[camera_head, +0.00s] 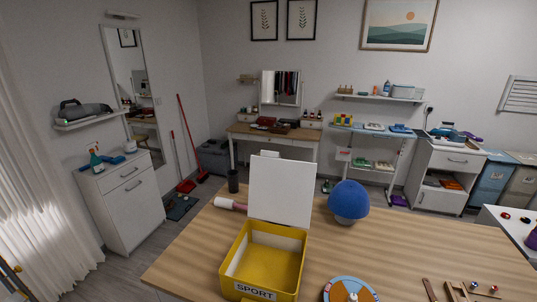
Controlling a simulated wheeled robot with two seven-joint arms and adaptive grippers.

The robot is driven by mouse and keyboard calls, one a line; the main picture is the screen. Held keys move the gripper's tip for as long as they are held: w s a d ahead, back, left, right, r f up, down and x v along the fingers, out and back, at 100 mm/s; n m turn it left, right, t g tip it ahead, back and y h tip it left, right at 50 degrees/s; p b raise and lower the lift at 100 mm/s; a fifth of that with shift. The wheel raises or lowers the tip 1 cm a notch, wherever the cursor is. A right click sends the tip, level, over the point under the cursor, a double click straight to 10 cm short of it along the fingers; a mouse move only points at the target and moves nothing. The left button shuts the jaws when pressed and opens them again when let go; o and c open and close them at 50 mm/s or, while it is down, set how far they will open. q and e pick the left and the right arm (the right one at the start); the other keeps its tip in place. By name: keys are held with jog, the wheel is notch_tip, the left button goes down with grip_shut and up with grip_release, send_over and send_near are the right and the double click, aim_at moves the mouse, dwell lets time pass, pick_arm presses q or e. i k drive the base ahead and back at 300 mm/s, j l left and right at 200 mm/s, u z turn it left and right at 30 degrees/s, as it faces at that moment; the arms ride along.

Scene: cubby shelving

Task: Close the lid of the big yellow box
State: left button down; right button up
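The big yellow box (236,273) stands on the wooden table, near its front edge, with a "SPORT" label on its front. Its lid (281,190) is open and stands nearly upright at the back of the box, its white face towards me. The visible inside of the box looks empty. Neither of my grippers can be made out in the head view.
Small wooden items lie front right.

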aim_at(281, 190)
jog(key=i+j+z, duration=0.15)
jog(key=j+z, duration=1.15)
jog(key=j, duration=0.15)
jog(key=j+z, duration=0.4)
jog(key=k+u, duration=0.1)
jog(key=u, duration=0.1)
jog(key=j+z, duration=0.2)
jog(key=i+l, duration=0.05)
jog(key=l, duration=0.05)
